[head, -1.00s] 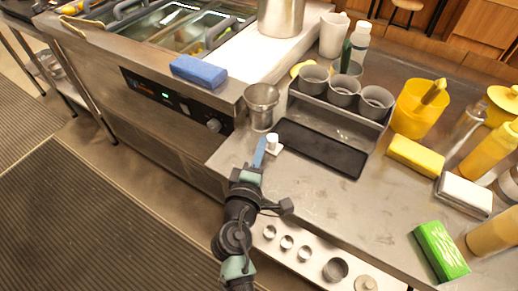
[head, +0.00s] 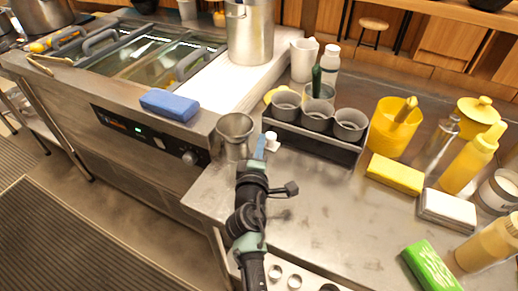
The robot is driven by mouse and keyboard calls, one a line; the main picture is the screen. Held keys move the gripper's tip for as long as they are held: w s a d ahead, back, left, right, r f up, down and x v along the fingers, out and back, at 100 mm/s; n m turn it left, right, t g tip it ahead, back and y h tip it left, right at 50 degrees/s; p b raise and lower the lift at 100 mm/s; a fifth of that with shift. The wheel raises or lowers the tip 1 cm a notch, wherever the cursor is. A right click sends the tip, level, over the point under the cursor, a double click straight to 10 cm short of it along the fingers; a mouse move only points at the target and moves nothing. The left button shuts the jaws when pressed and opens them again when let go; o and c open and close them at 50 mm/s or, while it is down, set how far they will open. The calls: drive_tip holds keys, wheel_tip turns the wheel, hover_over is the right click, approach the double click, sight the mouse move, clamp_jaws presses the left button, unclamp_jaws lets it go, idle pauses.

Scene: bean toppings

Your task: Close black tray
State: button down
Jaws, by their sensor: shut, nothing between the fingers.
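The black tray (head: 318,147) sits inside the steel cup holder (head: 361,151) on the counter; only its dark front strip shows, and it does not stick out noticeably. Three grey cups stand in the holder above it: a left one (head: 286,103), a middle one (head: 317,115) and a right one (head: 350,125). My gripper (head: 268,143) is at the left end of the tray's front, shut and empty. Its pale fingertip is close to the tray; whether they touch, I cannot tell.
A metal cup (head: 235,136) stands just left of my gripper. A yellow sponge (head: 395,174), a white sponge (head: 447,208), a green sponge box (head: 431,266) and a yellow container (head: 393,130) stand to the right.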

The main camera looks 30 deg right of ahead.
drive_tip(key=v, duration=1.3)
drive_tip(key=w+a+r+m+t+p, duration=0.1)
drive_tip(key=a+r+m+t+p, duration=0.1)
drive_tip(key=r, duration=0.9)
drive_tip(key=w+a+r+m+t+y+p, duration=0.1)
drive_tip(key=w+a+r+m+p, duration=0.15)
drive_tip(key=r, duration=0.75)
drive_tip(key=w+a+r+m+t+p, duration=0.1)
drive_tip(key=a+r+m+t+p, duration=0.15)
drive_tip(key=r, duration=0.85)
drive_tip(key=s+a+r+m+t+y+p, duration=0.1)
drive_tip(key=s+a+r+t+y, duration=0.1)
drive_tip(key=r, duration=0.8)
drive_tip(key=s+a+r+m+t+y+p, duration=0.1)
drive_tip(key=s+a+r+t+y+p, duration=0.1)
drive_tip(key=s+r, duration=0.4)
drive_tip(key=s+a+r+m+t+y+p, duration=0.1)
drive_tip(key=s+a+r+t+y, duration=0.3)
drive_tip(key=r, duration=1)
drive_tip(key=shift+s+a, duration=0.5)
drive_tip(key=shift+s, duration=0.05)
drive_tip(key=shift+r, duration=0.15)
